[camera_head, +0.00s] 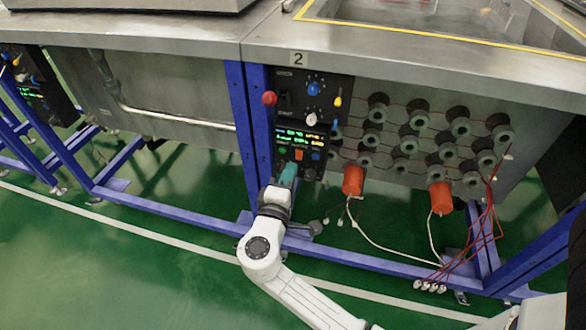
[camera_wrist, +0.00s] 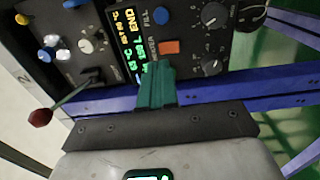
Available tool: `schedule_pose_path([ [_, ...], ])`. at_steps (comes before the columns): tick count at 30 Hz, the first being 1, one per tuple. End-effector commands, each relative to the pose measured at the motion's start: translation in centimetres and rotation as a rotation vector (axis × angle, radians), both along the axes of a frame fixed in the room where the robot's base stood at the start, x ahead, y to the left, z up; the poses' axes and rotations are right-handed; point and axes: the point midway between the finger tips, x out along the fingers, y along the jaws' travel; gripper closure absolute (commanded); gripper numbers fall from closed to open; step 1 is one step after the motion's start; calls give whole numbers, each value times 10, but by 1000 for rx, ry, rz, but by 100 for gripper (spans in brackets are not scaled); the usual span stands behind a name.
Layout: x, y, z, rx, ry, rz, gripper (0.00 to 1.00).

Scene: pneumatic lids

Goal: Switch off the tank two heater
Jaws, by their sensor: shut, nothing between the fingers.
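The black control panel (camera_head: 292,80) for tank two hangs under the steel edge, below a label (camera_head: 299,59) reading 2. Its orange rocker switch (camera_head: 298,155) sits below the lit display (camera_head: 300,137). In the wrist view the orange switch (camera_wrist: 169,47) lies just beside my fingertips, next to lettering that looks like HEATER, partly hidden. A blue button (camera_wrist: 161,15) marked FILL is beyond it. My gripper (camera_head: 288,174) has teal fingers, shut and empty, at the lower part of the panel. The fingers (camera_wrist: 155,70) stand close to the switch; I cannot tell whether they touch.
Black knobs (camera_wrist: 214,15) and a red-tipped lever (camera_wrist: 40,117) stick out of the panel. Blue frame posts (camera_head: 240,115) stand left of it. Orange cylinders (camera_head: 353,180) with loose cables hang to the right. The green floor in front is mostly clear.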

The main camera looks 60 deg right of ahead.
Motion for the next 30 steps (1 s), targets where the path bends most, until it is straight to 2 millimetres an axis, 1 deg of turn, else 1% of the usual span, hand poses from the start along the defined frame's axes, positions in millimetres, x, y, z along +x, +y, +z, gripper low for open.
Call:
schedule_pose_path([
  [8, -13, 36, 1, 0, 2, 2, 100],
  [12, -21, 58, 2, 1, 3, 2, 100],
  [16, -26, 73, 2, 0, 2, 2, 100],
  [21, -29, 81, 2, 1, 1, 0, 100],
  [30, -30, 82, 2, 0, 2, -1, 100],
])
